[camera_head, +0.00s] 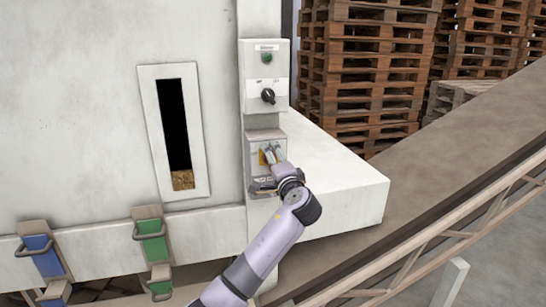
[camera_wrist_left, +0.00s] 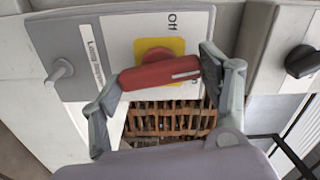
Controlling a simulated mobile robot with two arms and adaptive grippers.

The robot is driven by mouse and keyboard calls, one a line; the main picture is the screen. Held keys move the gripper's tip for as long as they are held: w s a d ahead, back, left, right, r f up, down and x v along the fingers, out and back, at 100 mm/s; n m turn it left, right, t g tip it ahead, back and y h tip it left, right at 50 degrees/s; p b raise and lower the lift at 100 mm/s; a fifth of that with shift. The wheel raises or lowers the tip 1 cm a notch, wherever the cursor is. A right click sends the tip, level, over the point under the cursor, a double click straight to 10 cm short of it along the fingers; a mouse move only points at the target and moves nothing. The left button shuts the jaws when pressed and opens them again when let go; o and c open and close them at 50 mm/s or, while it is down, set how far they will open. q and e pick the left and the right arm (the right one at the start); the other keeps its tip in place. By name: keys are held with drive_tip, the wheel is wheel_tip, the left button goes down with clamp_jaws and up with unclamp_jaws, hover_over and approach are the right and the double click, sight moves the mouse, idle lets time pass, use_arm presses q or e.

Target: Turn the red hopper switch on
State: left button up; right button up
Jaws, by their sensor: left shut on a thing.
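The red hopper switch (camera_wrist_left: 160,73) is a rotary handle on a yellow plate (camera_wrist_left: 148,47), on a grey-white box. In the left wrist view the handle lies nearly crosswise, its right end slightly higher. An "Off" label (camera_wrist_left: 172,22) shows above it; lettering beside the right finger is mostly hidden. My left gripper (camera_wrist_left: 157,80) is shut on the handle, one finger at each end. In the head view the left gripper (camera_head: 271,156) is at the lower box on the machine's column and hides most of the switch. My right gripper is not in view.
Above is a panel with a green button (camera_head: 267,58) and a black knob (camera_head: 268,96). A white ledge (camera_head: 345,185) juts out at right. Blue (camera_head: 40,243) and green (camera_head: 153,240) handled parts are at lower left. Pallets (camera_head: 365,70) stand behind.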

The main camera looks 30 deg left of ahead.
use_arm(q)
drive_tip(key=shift+m+p, duration=0.65)
drive_tip(key=shift+m, duration=0.45)
drive_tip(key=o, duration=1)
drive_tip(key=shift+o, duration=0.8)
drive_tip(key=v, duration=1.2)
